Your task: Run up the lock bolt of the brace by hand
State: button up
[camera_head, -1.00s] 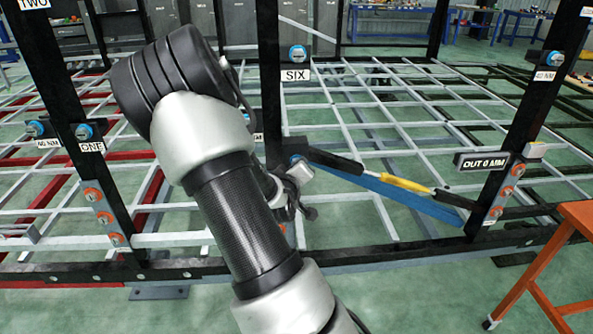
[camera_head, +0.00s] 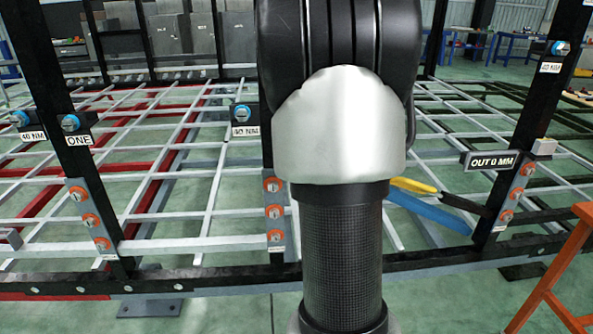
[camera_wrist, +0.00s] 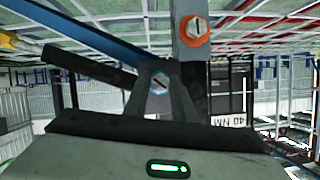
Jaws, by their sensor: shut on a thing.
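In the wrist view my gripper (camera_wrist: 160,72) reaches up from the bottom, with its two fingers closed around a small blue bolt head with a dark mark (camera_wrist: 158,84), which appears to be the lock bolt. The brace is partly visible in the head view: a yellow sleeve (camera_head: 414,185) and a black rod (camera_head: 462,203) run to the right post. In the wrist view a black bar (camera_wrist: 85,68), apparently part of the brace, passes left of the fingers. In the head view my arm hides the gripper, the bolt and the brace's left end.
A blue bar (camera_head: 430,211) runs below the brace. A sign reading OUT 0 MM (camera_head: 488,161) is at the right post. An orange stand (camera_head: 557,275) is at the right.

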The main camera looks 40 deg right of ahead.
jog(key=shift+s+f+m+t+y+p, duration=0.2)
jog(key=shift+m+t+y+p, duration=0.4)
jog(key=shift+m, duration=0.6)
jog(key=shift+w+f, duration=0.1)
jog(key=o, duration=0.8)
jog(key=shift+o, duration=1.3)
jog(key=shift+r, duration=0.2)
jog(key=shift+r, duration=0.15)
